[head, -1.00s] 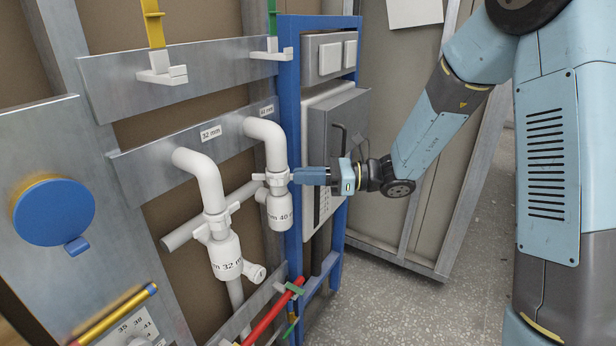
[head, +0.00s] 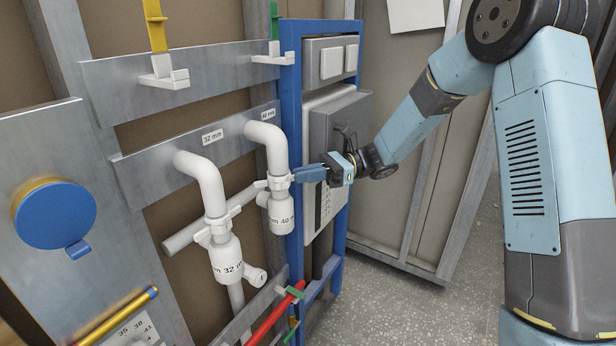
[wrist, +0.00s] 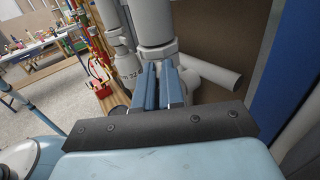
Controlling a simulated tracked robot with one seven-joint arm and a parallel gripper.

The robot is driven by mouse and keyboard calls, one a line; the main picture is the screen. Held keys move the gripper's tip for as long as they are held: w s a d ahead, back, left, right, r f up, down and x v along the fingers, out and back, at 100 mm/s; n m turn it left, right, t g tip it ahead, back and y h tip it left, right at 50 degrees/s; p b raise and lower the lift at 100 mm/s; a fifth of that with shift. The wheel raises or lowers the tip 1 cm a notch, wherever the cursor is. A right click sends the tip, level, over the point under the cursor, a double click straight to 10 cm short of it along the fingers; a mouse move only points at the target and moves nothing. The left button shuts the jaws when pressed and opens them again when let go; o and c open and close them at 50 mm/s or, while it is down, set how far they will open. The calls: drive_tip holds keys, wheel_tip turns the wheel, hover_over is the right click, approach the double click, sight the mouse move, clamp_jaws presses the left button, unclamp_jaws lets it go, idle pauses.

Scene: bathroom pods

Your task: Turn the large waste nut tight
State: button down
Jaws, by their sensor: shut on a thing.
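The large waste nut (head: 275,183) is a white winged ring on the right-hand white trap, marked 40 mm, below its bent pipe (head: 268,140). My gripper (head: 294,175) reaches it from the right, its blue fingers shut on the nut's right side. In the wrist view the two fingers (wrist: 158,72) point at the white nut (wrist: 157,48), with only a narrow gap between them. The fingertips hide the part of the nut they grip. A smaller winged nut (head: 216,229) sits on the left trap (head: 226,262), marked 32 mm.
A blue frame post (head: 291,110) and a grey box (head: 340,125) stand close to the right of the nut. A white horizontal pipe (head: 182,240) runs behind the traps. A red pipe (head: 270,318) lies below. Free floor (head: 385,310) shows at lower right.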

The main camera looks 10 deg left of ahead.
drive_tip(key=shift+s, duration=0.1)
drive_tip(key=c, duration=1.2)
unclamp_jaws()
drive_tip(key=shift+c, duration=0.2)
drive_tip(key=v, duration=1.3)
drive_tip(key=shift+w+d, duration=0.3)
drive_tip(key=shift+f, duration=0.1)
